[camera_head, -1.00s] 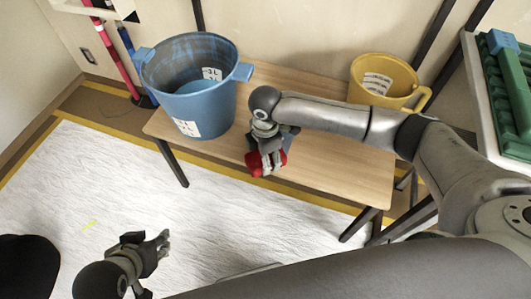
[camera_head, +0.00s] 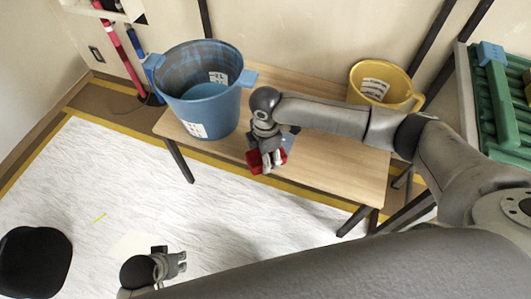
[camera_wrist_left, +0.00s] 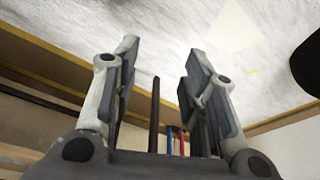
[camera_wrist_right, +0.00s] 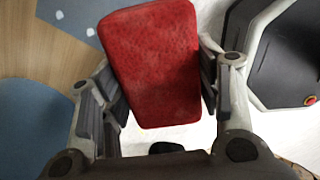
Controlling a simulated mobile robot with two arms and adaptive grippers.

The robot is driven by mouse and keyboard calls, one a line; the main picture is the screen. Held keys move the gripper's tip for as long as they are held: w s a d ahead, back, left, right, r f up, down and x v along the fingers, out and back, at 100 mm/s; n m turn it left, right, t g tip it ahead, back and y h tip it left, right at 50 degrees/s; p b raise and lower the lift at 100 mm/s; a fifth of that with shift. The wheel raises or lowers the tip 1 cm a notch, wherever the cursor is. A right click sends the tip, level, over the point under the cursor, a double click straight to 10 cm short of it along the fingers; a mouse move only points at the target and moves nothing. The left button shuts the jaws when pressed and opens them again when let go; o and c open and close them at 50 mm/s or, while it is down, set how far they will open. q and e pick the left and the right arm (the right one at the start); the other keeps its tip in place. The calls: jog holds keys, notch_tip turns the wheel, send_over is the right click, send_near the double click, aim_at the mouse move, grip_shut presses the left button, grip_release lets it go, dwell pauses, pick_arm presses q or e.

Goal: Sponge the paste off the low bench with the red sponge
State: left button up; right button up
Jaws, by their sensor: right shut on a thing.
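The low wooden bench (camera_head: 325,165) stands against the wall. My right gripper (camera_head: 268,158) is shut on the red sponge (camera_head: 254,161) at the bench's front edge; the sponge also fills the middle of the right wrist view (camera_wrist_right: 155,65). I cannot tell whether the sponge touches the bench. A flat blue-grey patch (camera_wrist_right: 75,14), perhaps the paste, shows on the wood in the right wrist view. In the head view my gripper hides most of that area. My left gripper (camera_head: 178,264) is open and empty over the floor sheet, with its fingers apart in the left wrist view (camera_wrist_left: 160,85).
A blue bucket (camera_head: 205,105) stands on the bench's left part and a yellow bucket (camera_head: 385,85) at its back right. A green ribbed thing (camera_head: 495,100) stands at the far right.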

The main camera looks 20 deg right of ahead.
notch_tip(320, 180, up, 2)
jog(key=shift+r+p, duration=0.1)
jog(key=shift+p, duration=1.05)
jog(key=shift+r+p, duration=0.7)
jog(key=shift+p, duration=0.3)
jog(key=o, duration=0.5)
pick_arm(q)
jog(key=s+f, duration=0.3)
jog(key=f, duration=0.4)
jog(key=s+f+g, duration=0.1)
jog(key=s+f, duration=0.2)
jog(key=f, duration=0.3)
jog(key=shift+s+a+f, duration=0.35)
jog(key=shift+s+f, duration=0.05)
pick_arm(e)
jog(key=c, duration=0.4)
